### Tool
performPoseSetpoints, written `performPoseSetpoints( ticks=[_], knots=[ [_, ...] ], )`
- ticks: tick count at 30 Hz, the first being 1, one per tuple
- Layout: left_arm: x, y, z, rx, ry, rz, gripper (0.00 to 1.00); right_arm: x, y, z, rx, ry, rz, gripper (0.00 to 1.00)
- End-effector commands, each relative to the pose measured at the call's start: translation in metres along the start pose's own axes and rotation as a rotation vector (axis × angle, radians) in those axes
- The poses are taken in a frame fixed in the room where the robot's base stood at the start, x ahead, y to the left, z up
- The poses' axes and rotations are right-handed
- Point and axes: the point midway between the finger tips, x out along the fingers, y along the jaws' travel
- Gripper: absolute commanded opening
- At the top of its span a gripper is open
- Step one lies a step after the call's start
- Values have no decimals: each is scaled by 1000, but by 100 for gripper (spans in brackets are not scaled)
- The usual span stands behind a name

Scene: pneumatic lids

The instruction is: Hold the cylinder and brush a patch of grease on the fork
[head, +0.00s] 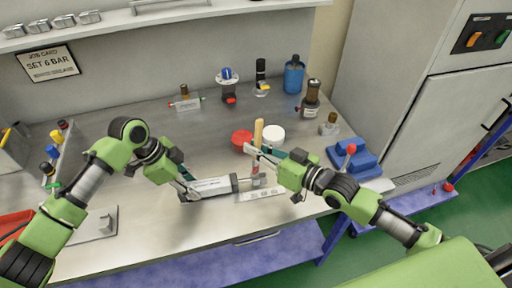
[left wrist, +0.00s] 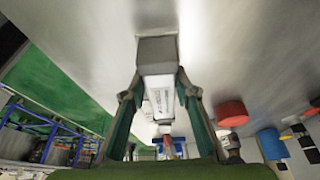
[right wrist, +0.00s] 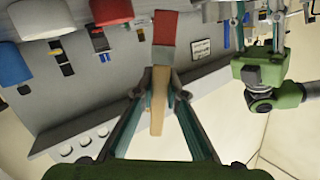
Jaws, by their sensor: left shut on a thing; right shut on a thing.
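The grey-white cylinder (head: 213,186) lies level low over the bench, its rod end to the right. My left gripper (head: 187,190) is shut on it near its left end; the cylinder also runs between the fingers in the left wrist view (left wrist: 159,88). My right gripper (head: 256,150) is shut on a brush with a wooden handle (head: 258,130). The brush stands roughly upright, its red lower part (head: 256,169) down by the fork (head: 258,181) at the rod end. I cannot tell whether bristles touch the fork. The right wrist view shows the brush's red part (right wrist: 164,28).
A red round lid (head: 241,138) and a white round tub (head: 274,133) stand behind the brush. A pale plate with holes (head: 262,194) lies under the fork. A blue block with a red knob (head: 352,160) is to the right. Bottles and fittings line the back.

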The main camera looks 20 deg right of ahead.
Motion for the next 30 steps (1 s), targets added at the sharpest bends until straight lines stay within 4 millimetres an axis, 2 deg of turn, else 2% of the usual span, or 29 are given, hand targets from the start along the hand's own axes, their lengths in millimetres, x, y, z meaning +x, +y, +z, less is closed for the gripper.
performPoseSetpoints(
  ticks=[30],
  knots=[
    [1, 0, 2, -2, -4, 1, 9, 1, 2, 8, -1, 0, 0, 0]
  ],
)
